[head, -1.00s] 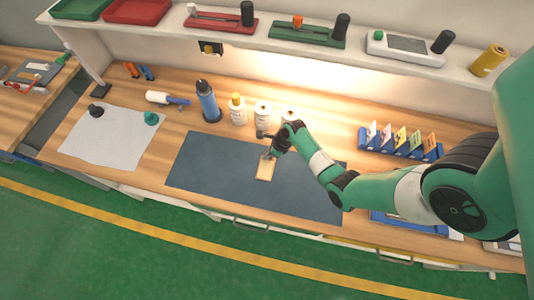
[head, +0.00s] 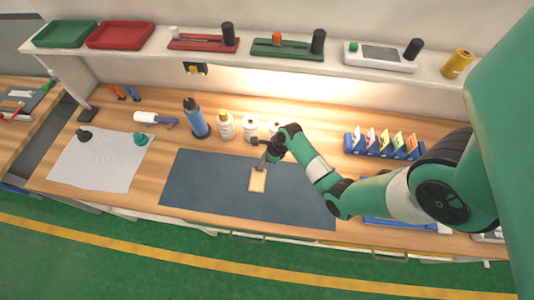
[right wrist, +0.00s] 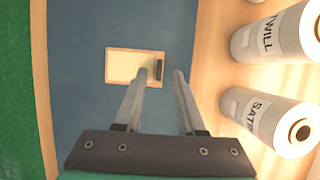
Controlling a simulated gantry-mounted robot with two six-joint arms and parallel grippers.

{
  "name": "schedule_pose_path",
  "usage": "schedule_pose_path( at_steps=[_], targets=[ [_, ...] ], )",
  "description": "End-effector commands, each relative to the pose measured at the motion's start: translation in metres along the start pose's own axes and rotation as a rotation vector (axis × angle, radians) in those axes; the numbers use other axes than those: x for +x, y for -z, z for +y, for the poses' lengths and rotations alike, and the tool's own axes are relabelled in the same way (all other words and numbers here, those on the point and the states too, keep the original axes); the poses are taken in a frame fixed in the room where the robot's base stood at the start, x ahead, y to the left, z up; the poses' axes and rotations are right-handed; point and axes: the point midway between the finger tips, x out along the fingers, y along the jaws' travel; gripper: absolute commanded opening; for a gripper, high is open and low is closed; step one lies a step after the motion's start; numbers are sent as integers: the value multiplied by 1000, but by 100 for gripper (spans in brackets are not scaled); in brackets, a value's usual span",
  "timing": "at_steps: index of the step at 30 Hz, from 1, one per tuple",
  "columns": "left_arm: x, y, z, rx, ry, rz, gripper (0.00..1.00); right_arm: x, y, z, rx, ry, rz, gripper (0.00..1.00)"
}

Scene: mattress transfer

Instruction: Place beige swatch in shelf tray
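The beige swatch (head: 258,181) lies flat on the dark blue mat (head: 205,185) on the workbench. In the right wrist view the swatch (right wrist: 130,66) has a pale face, a tan border and a dark strip at its right end. My right gripper (head: 263,162) is at the swatch's far end. Its two fingers (right wrist: 160,78) are apart with nothing between them, and the left one overlaps the swatch's strip end in that view. A green tray (head: 65,35) and a red tray (head: 120,36) stand on the shelf at upper left. My left gripper is out of view.
A blue bottle (head: 196,118) and a yellow-topped bottle (head: 226,125) stand behind the mat. A blue rack of cards (head: 384,147) is to the right. The shelf (head: 285,68) runs along the back.

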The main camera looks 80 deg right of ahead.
Motion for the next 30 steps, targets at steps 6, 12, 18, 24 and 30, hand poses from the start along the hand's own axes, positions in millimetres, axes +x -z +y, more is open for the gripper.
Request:
schedule_pose_path(
  at_steps=[6, 12, 18, 24, 30],
  targets=[
    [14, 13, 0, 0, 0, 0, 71, -50, -1, -1, 2, 1, -1, 39],
    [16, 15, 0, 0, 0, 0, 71, -64, 0, 0, 0, 0, 1, 39],
    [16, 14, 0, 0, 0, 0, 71, -64, 0, 0, 0, -1, 1, 39],
    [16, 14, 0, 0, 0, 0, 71, -65, -7, -1, -3, 4, -21, 39],
    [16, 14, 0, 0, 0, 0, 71, -103, -127, 0, -33, 30, -403, 39]
  ],
)
